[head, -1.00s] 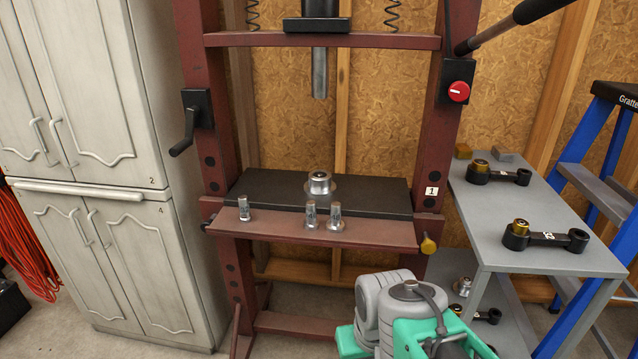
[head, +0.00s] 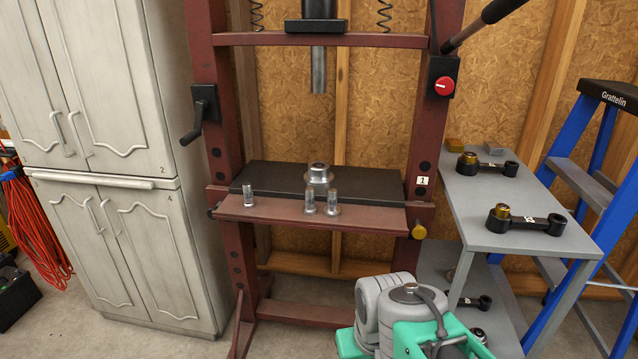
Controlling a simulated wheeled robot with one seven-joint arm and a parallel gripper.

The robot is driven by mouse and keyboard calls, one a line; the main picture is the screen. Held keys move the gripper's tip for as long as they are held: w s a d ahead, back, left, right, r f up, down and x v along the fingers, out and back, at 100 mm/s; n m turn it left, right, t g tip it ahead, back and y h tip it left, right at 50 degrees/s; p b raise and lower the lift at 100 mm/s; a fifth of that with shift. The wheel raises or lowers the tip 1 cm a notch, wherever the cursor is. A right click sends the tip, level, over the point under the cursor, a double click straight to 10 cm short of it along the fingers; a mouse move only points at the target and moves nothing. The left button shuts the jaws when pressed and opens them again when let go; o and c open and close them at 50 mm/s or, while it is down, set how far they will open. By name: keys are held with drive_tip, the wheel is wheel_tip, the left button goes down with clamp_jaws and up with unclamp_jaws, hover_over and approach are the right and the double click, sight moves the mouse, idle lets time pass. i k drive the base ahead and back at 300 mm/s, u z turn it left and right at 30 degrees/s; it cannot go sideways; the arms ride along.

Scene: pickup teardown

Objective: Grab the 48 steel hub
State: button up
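A flanged steel hub (head: 319,175) stands upright on the dark bed plate (head: 270,175) of the red press, near its middle. Several smaller steel pins stand on the press's front ledge: one at the left (head: 248,198) and two near the middle (head: 310,202). My grey and green arm shows at the bottom, but my gripper is out of the picture.
A grey shelf table (head: 520,215) at right holds two black link arms with brass-coloured bushings. A blue ladder (head: 565,230) stands beyond it. A pale cabinet (head: 120,220) stands at left, with red cable beside it.

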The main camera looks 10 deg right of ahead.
sight(314, 177)
drive_tip(key=z, duration=0.65)
drive_tip(key=k, duration=0.15)
drive_tip(key=u, duration=1.5)
drive_tip(key=i, duration=0.6)
drive_tip(key=u, duration=0.1)
